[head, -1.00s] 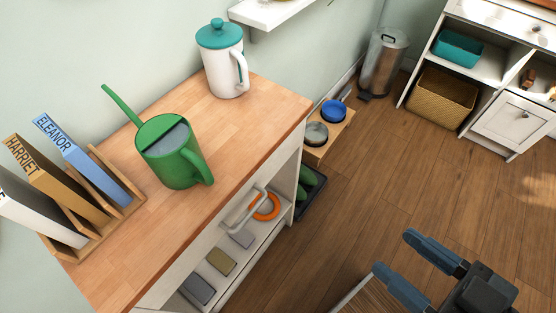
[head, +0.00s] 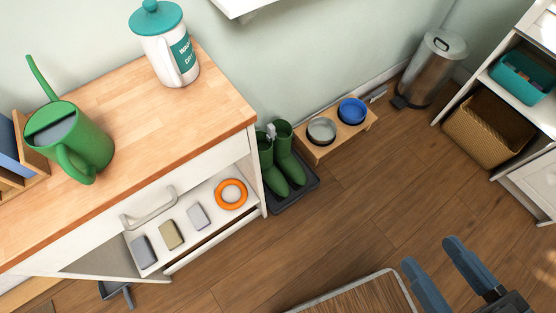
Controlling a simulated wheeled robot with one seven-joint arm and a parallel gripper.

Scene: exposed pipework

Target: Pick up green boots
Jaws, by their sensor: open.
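The green boots (head: 280,165) stand upright as a pair on a dark tray (head: 296,191) on the floor, between the wooden-topped cabinet and the pet bowl stand. Their tops are near the wall, with something small and pale between them, too small to tell. My gripper (head: 432,264) is at the lower right of the head view, with its two blue-grey fingers apart and nothing between them. It is to the right of the boots and well apart from them.
The cabinet (head: 170,120) with an open shelf stands left of the boots. The bowl stand (head: 328,145) with two bowls is right of them. A metal bin (head: 430,70) and white shelving (head: 512,95) stand farther right. A wood-topped piece (head: 360,296) is at the bottom. Floor before the tray is clear.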

